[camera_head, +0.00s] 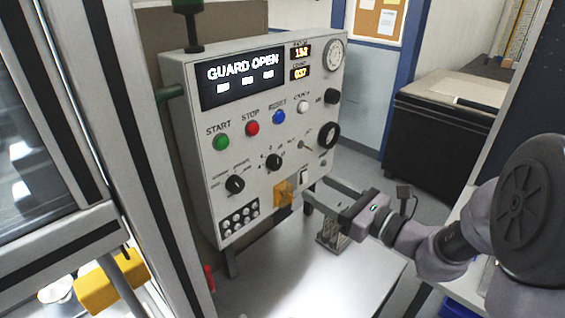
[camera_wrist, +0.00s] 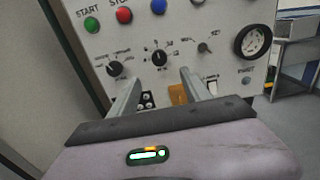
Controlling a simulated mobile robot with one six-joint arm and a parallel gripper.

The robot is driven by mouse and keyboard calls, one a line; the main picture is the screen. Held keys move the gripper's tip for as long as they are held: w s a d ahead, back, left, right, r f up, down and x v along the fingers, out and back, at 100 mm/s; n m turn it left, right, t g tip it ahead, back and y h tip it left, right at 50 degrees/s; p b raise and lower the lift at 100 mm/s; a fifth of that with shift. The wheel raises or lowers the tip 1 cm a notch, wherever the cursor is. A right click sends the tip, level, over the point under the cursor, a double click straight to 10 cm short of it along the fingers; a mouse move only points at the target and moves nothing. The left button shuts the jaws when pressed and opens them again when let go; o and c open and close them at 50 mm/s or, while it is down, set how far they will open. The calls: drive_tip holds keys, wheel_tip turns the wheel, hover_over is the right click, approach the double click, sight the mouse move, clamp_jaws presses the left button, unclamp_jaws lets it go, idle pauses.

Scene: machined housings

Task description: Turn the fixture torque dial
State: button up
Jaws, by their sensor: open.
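A grey control panel (camera_head: 262,130) stands upright in front of me with several knobs; its small labels are too blurred to tell which is named the torque dial. A black pointer knob (camera_head: 274,160) with a marked scale sits mid-panel; in the wrist view this knob (camera_wrist: 159,57) shows just beyond and between my fingertips. Another black selector knob (camera_head: 235,184) is lower left, and a large black ringed dial (camera_head: 329,136) is at the right. My gripper (camera_head: 312,184) is open and empty, its fingers pointing at the panel; it also shows in the wrist view (camera_wrist: 160,77). I see no contact with the knob.
Green start (camera_head: 221,142), red stop (camera_head: 252,128) and blue (camera_head: 279,117) buttons line the panel above the knobs. A yellow block (camera_head: 284,193) juts from the lower panel near my fingers. The display (camera_head: 243,78) reads GUARD OPEN. A metal-framed door stands at left.

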sight(278, 165)
drive_tip(key=x, duration=1.2)
drive_tip(key=shift+w+a, duration=0.2)
drive_tip(key=shift+a, duration=0.1)
drive_tip(key=shift+c, duration=0.3)
clamp_jaws()
